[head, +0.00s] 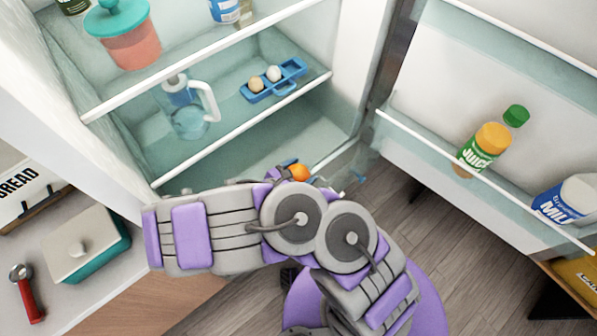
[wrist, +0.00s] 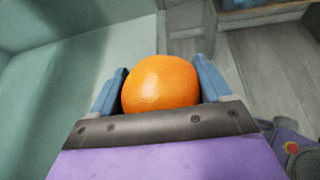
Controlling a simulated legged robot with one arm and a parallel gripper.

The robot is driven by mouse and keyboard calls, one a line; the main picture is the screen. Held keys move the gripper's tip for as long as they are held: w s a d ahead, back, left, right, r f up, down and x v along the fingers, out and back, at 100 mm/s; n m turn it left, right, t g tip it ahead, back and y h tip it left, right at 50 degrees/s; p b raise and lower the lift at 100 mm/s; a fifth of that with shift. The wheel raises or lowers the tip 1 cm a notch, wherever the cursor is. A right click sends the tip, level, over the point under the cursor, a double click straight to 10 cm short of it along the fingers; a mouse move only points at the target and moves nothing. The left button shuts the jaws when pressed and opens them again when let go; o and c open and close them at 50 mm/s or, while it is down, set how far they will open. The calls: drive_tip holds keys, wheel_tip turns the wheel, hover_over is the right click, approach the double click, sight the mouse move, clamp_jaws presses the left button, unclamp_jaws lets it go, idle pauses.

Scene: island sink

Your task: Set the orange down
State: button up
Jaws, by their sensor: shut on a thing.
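The orange (wrist: 160,84) is held between the two blue fingers of my gripper (wrist: 160,88) in the wrist view. In the head view a small part of the orange (head: 299,172) shows past my arm, near the front edge of the fridge's lowest visible shelf (head: 240,165). My gripper (head: 303,172) is mostly hidden there behind my own arm. I cannot tell whether the orange touches the shelf.
The fridge stands open. A glass pitcher (head: 188,110) and a blue egg tray (head: 287,86) are on the shelf above. The open door (head: 500,130) on the right holds a juice bottle (head: 484,147) and milk (head: 568,199). A counter with a teal-based box (head: 90,250) is at left.

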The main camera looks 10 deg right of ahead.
drive_tip(key=shift+f, duration=0.25)
drive_tip(key=shift+a+f, duration=0.5)
drive_tip(key=shift+a, duration=0.35)
drive_tip(key=o, duration=1.1)
drive_tip(key=shift+d+r, duration=0.1)
drive_tip(key=shift+d, duration=0.6)
drive_tip(key=shift+a+r, duration=0.35)
drive_tip(key=shift+r, duration=0.15)
drive_tip(key=p+v, duration=0.2)
drive_tip(key=v, duration=0.5)
drive_tip(key=shift+s+r+p, duration=0.1)
drive_tip(key=shift+r+p, duration=0.05)
drive_tip(key=shift+p, duration=0.2)
drive_tip(key=shift+s+a, duration=0.1)
drive_tip(key=shift+a, duration=0.05)
drive_tip(key=shift+a, duration=0.1)
